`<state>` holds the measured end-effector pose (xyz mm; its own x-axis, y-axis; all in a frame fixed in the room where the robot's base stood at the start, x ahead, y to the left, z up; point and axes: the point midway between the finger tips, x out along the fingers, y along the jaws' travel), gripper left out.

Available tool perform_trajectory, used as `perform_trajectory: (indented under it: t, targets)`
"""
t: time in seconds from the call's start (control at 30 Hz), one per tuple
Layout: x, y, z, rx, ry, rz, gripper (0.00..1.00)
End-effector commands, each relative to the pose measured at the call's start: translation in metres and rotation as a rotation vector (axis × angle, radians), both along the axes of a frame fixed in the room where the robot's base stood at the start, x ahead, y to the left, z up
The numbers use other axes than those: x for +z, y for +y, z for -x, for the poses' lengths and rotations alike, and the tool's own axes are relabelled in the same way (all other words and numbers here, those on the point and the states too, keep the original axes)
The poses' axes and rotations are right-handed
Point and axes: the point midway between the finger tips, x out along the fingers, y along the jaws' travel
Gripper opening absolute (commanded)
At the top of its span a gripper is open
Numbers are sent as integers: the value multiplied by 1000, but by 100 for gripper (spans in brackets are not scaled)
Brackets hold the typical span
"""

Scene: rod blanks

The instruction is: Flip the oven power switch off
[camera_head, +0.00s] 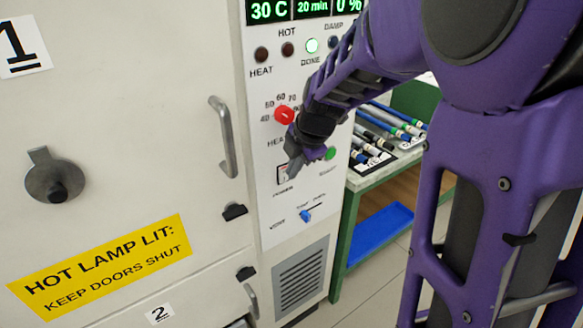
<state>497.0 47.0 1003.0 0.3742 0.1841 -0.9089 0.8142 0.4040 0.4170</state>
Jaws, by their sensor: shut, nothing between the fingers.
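The oven power switch (281,175) is a small framed switch above the POWER label on the white control panel (268,222). It is partly hidden by my gripper, and I cannot tell its position. My gripper (292,172) is shut and empty, with its fingertips at the switch's right edge. I cannot tell if they touch it. Above the panel's red dial (284,115), the green DONE lamp (312,46) is lit. The HOT lamp (288,49) and HEAT lamp (261,54) look dark. The display (270,11) reads 30 C, 20 min and 0 %.
A green button (329,153) is close right of my gripper, and a blue knob (305,215) is below. A door handle (224,137) juts out at left. A green-legged bench (362,184) with several rods stands at right, with a blue tray (382,232) beneath.

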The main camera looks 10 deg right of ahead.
Motion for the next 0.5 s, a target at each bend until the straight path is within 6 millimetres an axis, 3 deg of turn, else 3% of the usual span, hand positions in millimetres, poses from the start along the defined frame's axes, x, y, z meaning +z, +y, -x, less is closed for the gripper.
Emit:
perform_trajectory:
  t: [0.5]
  targets:
    - [1,4,-7,0,0,-1,0]
